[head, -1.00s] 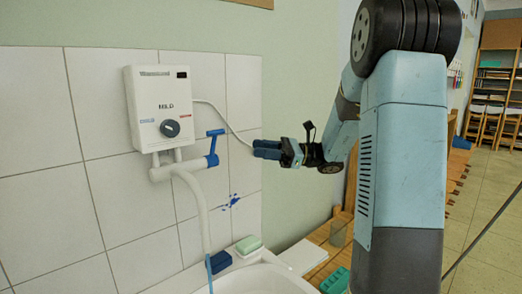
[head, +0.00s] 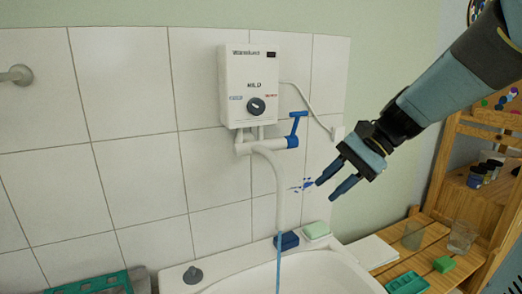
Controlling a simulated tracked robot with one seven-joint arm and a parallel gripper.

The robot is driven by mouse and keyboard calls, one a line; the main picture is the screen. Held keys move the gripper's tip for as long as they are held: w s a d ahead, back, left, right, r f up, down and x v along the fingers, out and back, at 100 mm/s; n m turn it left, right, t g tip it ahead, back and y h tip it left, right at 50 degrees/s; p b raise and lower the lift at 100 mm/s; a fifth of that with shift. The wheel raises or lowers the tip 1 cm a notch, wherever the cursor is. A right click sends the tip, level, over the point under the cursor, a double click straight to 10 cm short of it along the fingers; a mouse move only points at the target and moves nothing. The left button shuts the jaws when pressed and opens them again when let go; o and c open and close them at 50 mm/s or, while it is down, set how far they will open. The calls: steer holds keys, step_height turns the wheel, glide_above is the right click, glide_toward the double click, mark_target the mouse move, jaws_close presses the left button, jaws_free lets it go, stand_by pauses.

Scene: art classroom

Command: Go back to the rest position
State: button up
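My gripper (head: 332,180) hangs at the right of the head view, pointing down and left, in front of the tiled wall. Its two blue fingers are apart with nothing between them. It is to the right of the white water heater (head: 249,87) and its blue-handled tap (head: 293,132), with a visible gap in the picture. A thin blue stream runs down from the white spout pipe (head: 280,200) towards the sink (head: 290,276).
A wooden slatted bench (head: 440,240) at right holds glasses and green blocks. A green crate (head: 95,284) is at lower left. A wooden shelf (head: 470,170) stands at far right.

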steer(key=s+d+n+t+h, duration=0.6)
steer(key=s+d+n+h, duration=0.2)
steer(key=shift+s+d+r+h, duration=0.2)
steer(key=shift+r+h, duration=0.1)
steer(key=shift+h, duration=0.1)
